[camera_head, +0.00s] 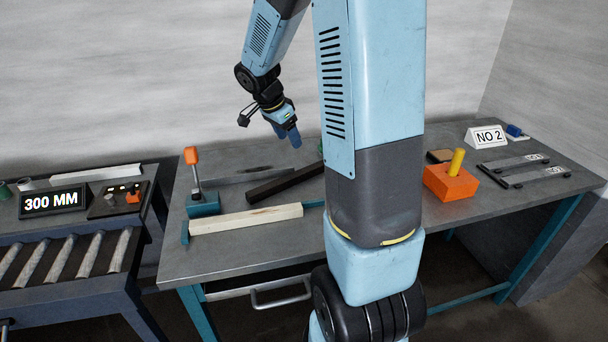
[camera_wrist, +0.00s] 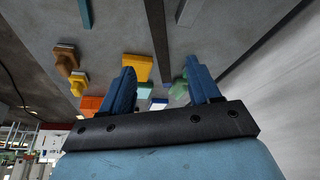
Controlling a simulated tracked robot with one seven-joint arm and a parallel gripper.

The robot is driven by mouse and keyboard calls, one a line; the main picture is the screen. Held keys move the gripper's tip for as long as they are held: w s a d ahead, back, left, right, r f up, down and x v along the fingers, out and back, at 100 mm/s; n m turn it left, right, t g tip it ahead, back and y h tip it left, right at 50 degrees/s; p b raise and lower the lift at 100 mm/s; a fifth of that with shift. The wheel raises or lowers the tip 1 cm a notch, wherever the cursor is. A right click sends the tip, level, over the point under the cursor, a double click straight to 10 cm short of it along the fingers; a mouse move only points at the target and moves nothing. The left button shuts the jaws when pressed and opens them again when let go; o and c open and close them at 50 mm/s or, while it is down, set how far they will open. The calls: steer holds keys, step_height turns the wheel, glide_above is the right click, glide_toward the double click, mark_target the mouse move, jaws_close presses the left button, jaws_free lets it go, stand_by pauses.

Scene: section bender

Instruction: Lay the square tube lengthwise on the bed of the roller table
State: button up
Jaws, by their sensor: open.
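A dark straight bar (camera_head: 285,183), which looks like the square tube, lies slantwise on the workbench; its hollow ends cannot be made out. It also shows at the top of the wrist view (camera_wrist: 157,38). My gripper (camera_head: 288,137) is above the back of the workbench, higher than the bar and apart from it. In the wrist view its two blue fingers (camera_wrist: 162,88) are spread with nothing held between them. The roller table (camera_head: 62,258) stands at the left, with several grey rollers in its bed and a "300 MM" display behind them.
A pale wooden bar (camera_head: 246,218) lies in front of the dark bar, beside a teal stand with an orange-topped lever (camera_head: 192,165). A grey strip (camera_head: 240,175) lies behind.

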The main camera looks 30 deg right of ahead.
steer(key=f, duration=0.1)
glide_above(305, 169)
steer(key=a, duration=0.3)
steer(key=shift+m, duration=0.3)
step_height(305, 169, down, 8)
steer(key=shift+s+d+r, duration=0.1)
steer(key=shift+d, duration=0.05)
steer(key=shift+s+x, duration=0.1)
steer(key=shift+x, duration=1.2)
steer(key=shift+s+x, duration=0.15)
steer(key=shift+x, duration=1.2)
steer(key=shift+d, duration=0.1)
jaws_close()
steer(key=shift+r, duration=0.1)
